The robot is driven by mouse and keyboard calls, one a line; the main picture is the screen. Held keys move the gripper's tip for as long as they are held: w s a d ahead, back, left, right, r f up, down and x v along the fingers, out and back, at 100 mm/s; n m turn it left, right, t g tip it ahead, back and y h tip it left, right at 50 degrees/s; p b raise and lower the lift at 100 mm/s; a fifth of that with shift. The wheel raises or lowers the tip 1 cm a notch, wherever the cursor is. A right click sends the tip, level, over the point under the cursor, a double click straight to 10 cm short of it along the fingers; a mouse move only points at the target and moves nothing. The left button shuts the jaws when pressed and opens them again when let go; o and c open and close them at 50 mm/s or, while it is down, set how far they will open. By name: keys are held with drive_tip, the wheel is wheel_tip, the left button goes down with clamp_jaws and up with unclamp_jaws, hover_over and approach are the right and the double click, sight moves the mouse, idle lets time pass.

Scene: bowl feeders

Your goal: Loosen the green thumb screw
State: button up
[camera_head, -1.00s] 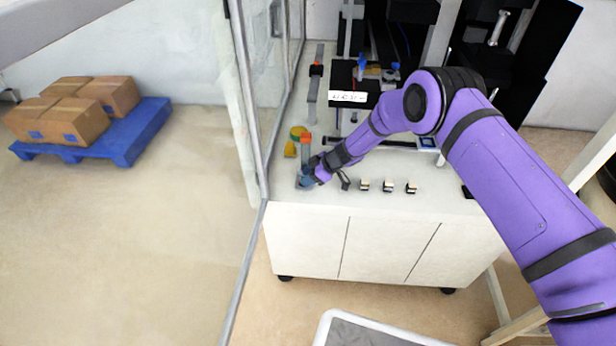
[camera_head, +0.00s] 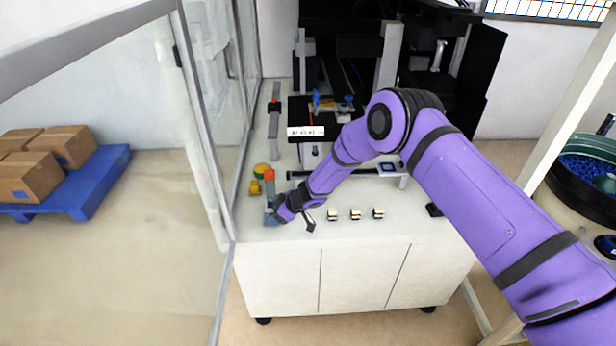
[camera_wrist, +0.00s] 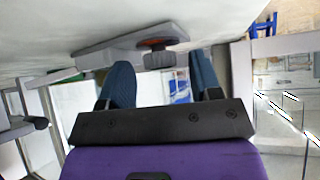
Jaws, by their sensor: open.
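I cannot make out a green thumb screw for certain in either view. A yellow round part with a greenish edge (camera_head: 262,169) stands at the left of the white cabinet top, but I cannot tell what it is. Just right of it is a grey fixture with an orange-red top (camera_head: 269,176). My gripper (camera_head: 273,217) is low over the front left of the cabinet top, at the near end of this fixture. In the wrist view my gripper (camera_wrist: 160,72) has two blue fingers spread apart, with nothing held. A grey fixture with a dark knob and orange ring (camera_wrist: 157,50) shows beyond the fingertips.
A glass partition (camera_head: 205,110) runs close along the left. Several small black-and-cream blocks (camera_head: 355,214) sit right of my gripper near the front edge. A second grey fixture with a red part (camera_head: 274,106) and a black machine (camera_head: 345,50) are behind. A labelled black box (camera_head: 305,115) stands mid-cabinet.

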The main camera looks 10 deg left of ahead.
drive_tip(key=shift+m+t, duration=0.5)
drive_tip(key=shift+m, duration=0.1)
drive_tip(key=shift+s+m+t, duration=0.2)
drive_tip(key=shift+m+t, duration=0.4)
drive_tip(key=shift+m, duration=0.2)
